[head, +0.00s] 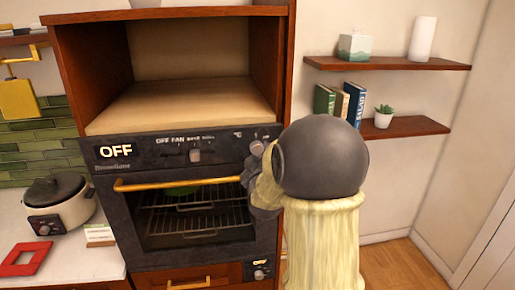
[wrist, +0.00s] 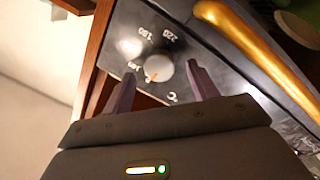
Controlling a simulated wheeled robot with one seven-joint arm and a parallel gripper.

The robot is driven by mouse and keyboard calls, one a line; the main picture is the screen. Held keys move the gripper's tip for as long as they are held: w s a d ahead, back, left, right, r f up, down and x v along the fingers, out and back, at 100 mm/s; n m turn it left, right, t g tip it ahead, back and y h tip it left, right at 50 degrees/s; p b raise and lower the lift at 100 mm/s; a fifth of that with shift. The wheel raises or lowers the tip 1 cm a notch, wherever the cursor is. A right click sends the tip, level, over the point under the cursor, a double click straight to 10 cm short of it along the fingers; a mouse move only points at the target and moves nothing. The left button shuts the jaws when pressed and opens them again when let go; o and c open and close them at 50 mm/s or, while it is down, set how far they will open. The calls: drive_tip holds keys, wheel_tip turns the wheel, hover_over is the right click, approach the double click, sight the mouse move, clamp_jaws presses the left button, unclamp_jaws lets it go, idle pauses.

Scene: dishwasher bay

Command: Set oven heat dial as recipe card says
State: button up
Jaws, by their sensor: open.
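The oven (head: 190,225) has a dark front panel whose display reads OFF. Its heat dial (head: 257,147), a pale round knob, is at the panel's right end. In the wrist view the heat dial (wrist: 164,66) has an orange mark near the lowest number, with higher numbers and °C printed around it. My gripper (wrist: 160,73) is open, its two fingers on either side of the dial's near edge; contact cannot be told. In the head view my arm covers much of the gripper. A small white card (head: 99,235) on the left counter may be the recipe card; its text is unreadable.
A gold oven handle (head: 180,184) runs beneath the panel, close to my gripper.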

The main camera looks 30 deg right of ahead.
drive_tip(key=shift+p+x, duration=0.3)
drive_tip(key=shift+x, duration=0.8)
drive_tip(key=shift+s, duration=0.1)
drive_tip(key=c, duration=1)
